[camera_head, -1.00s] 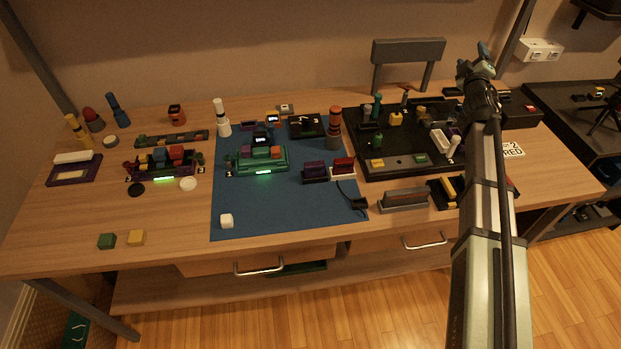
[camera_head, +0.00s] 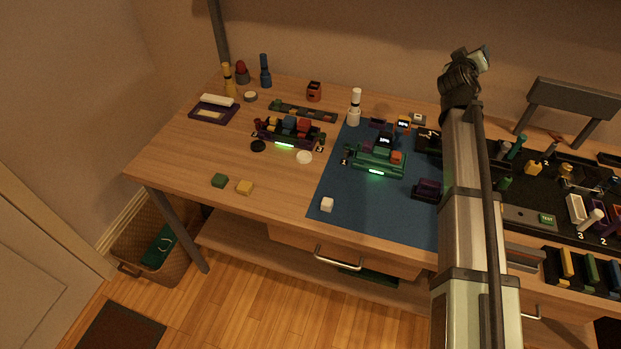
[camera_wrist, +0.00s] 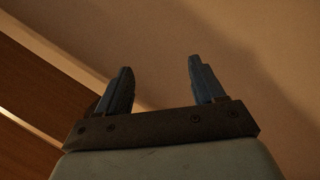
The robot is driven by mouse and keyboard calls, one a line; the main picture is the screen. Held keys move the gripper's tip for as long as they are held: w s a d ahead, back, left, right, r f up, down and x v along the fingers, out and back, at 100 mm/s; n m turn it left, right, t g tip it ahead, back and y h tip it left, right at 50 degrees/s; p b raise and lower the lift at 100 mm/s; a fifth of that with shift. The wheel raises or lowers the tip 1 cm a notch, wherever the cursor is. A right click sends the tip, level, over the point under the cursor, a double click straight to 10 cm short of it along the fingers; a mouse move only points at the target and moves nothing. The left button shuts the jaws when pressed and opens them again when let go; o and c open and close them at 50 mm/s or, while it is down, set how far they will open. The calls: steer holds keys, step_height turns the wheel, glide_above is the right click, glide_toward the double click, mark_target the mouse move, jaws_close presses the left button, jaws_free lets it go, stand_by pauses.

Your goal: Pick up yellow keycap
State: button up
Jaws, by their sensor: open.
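A small yellow keycap (camera_head: 245,187) lies on the bare wood near the front left edge of the table (camera_head: 180,160). A green keycap (camera_head: 220,180) lies just to its left, and a white keycap (camera_head: 327,204) lies on the blue mat to its right. My gripper is raised above the back of the table, far up and to the right of the yellow keycap. In the wrist view my gripper (camera_wrist: 157,82) has its two dark fingers apart with nothing between them, facing a plain wall. The keycaps do not show in the wrist view.
The blue mat (camera_head: 335,232) holds a green lit device (camera_head: 378,160). A purple lit device (camera_head: 288,132) stands behind the keycaps, with black and white discs in front of it. A black tray of parts lies at right. Wood around the keycaps is mostly clear.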

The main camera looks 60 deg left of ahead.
steer(key=s+a+r+g, duration=0.1)
steer(key=s+a, duration=0.4)
steer(key=s, duration=0.2)
steer(key=s+a+r, duration=0.1)
steer(key=s+a, duration=0.3)
steer(key=s, duration=0.3)
steer(key=m+g+h, duration=0.6)
steer(key=g+h, duration=0.3)
steer(key=g, duration=0.4)
glide_above(244, 186)
step_height(244, 186, down, 13)
step_height(244, 186, down, 14)
steer(key=shift+r, duration=0.2)
steer(key=c, duration=1.1)
